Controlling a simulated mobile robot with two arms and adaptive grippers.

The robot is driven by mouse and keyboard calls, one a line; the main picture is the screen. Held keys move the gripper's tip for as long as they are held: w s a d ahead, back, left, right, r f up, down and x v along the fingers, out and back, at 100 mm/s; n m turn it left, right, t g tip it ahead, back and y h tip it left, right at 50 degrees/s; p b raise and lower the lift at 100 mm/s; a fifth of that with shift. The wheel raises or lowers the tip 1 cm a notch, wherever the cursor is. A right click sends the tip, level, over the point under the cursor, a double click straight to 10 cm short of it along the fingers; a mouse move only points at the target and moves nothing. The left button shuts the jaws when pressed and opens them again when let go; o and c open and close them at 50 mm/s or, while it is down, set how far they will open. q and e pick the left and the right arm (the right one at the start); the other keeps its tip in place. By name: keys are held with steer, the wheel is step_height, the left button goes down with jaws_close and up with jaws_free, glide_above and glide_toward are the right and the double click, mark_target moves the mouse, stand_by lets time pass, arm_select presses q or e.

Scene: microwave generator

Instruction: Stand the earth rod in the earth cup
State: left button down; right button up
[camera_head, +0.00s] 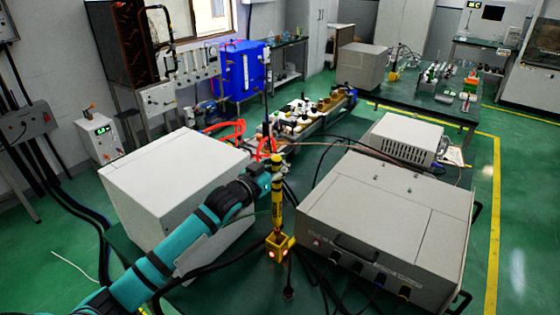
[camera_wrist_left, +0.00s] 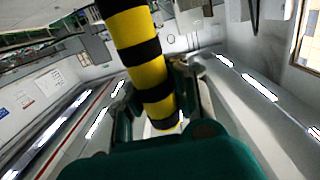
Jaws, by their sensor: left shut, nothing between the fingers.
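The earth rod (camera_head: 277,195), banded yellow and black, is upright near the middle of the head view. Its lower end meets the top of the small yellow earth cup (camera_head: 279,247); how deep it sits inside is hidden. My left gripper (camera_head: 265,183) is at the rod's upper-middle part, coming from the left. In the left wrist view the rod (camera_wrist_left: 142,50) passes close in front of the left gripper (camera_wrist_left: 158,98), across its fingers. The left gripper is shut with nothing held. My right gripper is not in view.
A white box (camera_head: 172,170) stands left of the rod, and a large grey unit (camera_head: 385,215) stands close on its right. Dark cables (camera_head: 290,280) run near the cup. A bench line of equipment (camera_head: 305,115) lies behind. Green floor is clear at far right.

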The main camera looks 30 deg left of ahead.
mark_target(280, 191)
arm_select(q)
steer(key=shift+f+b, duration=1.95)
steer(key=shift+f, duration=1.45)
steer(key=shift+f+b, duration=0.4)
steer(key=shift+f, duration=0.85)
steer(key=c, duration=1.3)
jaws_free()
steer(key=shift+o, duration=0.2)
steer(key=shift+s+f, duration=0.1)
steer(key=s+a, duration=0.1)
steer(key=s, duration=1)
steer(key=shift+s+a+r, duration=0.4)
